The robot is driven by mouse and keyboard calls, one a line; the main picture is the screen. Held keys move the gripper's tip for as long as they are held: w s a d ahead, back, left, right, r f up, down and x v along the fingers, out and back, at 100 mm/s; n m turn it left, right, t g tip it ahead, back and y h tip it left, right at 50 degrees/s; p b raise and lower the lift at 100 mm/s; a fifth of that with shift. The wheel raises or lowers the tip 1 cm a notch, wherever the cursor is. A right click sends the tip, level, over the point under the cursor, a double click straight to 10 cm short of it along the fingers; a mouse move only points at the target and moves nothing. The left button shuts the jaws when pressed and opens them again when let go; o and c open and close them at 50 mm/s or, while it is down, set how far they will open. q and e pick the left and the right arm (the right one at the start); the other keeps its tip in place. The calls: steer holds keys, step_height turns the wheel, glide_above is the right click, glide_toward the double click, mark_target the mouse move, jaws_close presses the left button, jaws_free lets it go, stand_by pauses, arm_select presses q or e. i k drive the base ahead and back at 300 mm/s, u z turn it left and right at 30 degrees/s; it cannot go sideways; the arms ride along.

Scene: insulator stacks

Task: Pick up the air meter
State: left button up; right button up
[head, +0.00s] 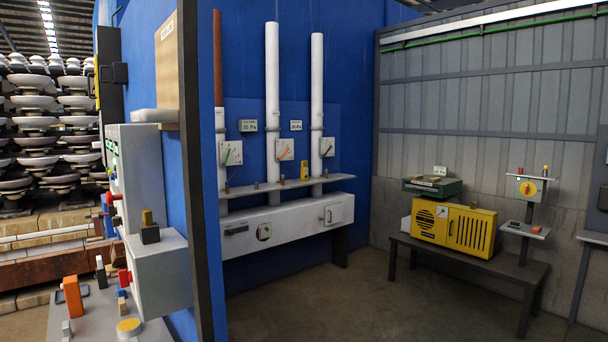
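A small yellow handheld device with a dark face (304,170) stands upright on the narrow grey shelf (285,186) of the blue wall panel, between the middle and right white pipes. It looks like a handheld meter, but its markings are too small to read, so I cannot tell for certain that it is the air meter. White square dial gauges (231,153) are fixed near the pipes. Neither of my grippers is in view.
A dark bench (470,257) at the right carries a yellow machine (454,229) and a green case (432,187). A blue partition edge (200,200) and a grey cabinet (160,272) stand close at the left. Open floor (350,300) lies in the middle.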

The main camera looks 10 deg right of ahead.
mark_target(304, 169)
steer(key=z, duration=0.95)
steer(key=i, duration=4.3)
steer(key=u, duration=1)
